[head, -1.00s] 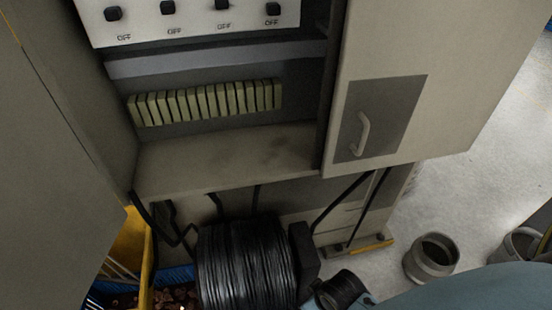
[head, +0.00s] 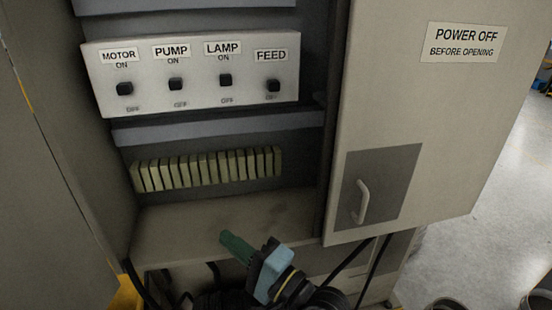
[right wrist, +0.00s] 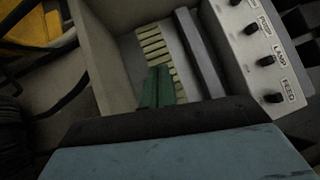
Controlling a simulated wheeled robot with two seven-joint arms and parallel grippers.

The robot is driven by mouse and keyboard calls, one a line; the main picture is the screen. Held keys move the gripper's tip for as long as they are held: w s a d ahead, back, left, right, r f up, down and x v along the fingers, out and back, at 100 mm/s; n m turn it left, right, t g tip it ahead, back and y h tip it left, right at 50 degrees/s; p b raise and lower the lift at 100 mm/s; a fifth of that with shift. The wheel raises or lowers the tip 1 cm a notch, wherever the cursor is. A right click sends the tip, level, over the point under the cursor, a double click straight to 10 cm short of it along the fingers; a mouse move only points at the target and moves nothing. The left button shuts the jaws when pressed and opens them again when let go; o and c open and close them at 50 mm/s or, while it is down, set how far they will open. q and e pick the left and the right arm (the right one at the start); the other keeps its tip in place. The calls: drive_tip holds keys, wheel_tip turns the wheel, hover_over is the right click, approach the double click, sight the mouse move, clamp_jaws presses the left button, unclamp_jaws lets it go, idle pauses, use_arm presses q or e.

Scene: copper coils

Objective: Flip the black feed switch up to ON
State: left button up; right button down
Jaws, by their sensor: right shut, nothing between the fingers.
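The black feed switch (head: 273,85) is the rightmost of the switches on a white panel (head: 200,99) inside the open cabinet. Its knob sits low, under the FEED label (head: 271,56), and covers part of the lettering below it. In the right wrist view the feed switch (right wrist: 274,98) is at the right, beside its label. My right gripper (head: 226,238) is shut and empty, its green fingers in front of the cabinet floor, well below the panel. Its fingers also show in the right wrist view (right wrist: 158,88). My left gripper is not in view.
MOTOR (head: 124,88), PUMP (head: 176,84) and LAMP (head: 225,80) switches stand left of it. A grey rail (head: 215,127) and a row of pale terminal blocks (head: 208,169) lie below. The open door (head: 450,130) with a handle (head: 361,202) bounds the right side.

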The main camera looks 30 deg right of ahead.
sight(273, 86)
drive_tip(key=w+d+r+m+t+h, duration=0.1)
drive_tip(key=d+r+m+t+h, duration=0.3)
drive_tip(key=m+h, duration=0.4)
drive_tip(key=w+d+r+m+t+h, duration=0.1)
drive_tip(key=d+r+m+t+h, duration=0.3)
drive_tip(key=m, duration=1.3)
drive_tip(key=d+h, duration=0.3)
drive_tip(key=h, duration=0.1)
drive_tip(key=shift+d+r, duration=0.2)
drive_tip(key=shift+r, duration=0.05)
drive_tip(key=shift+w, duration=0.1)
drive_tip(key=p+x, duration=0.4)
drive_tip(key=x, duration=0.6)
drive_tip(key=shift+w+r, duration=0.1)
drive_tip(key=shift+r, duration=0.4)
drive_tip(key=shift+r+p, duration=0.9)
drive_tip(key=shift+r, duration=0.65)
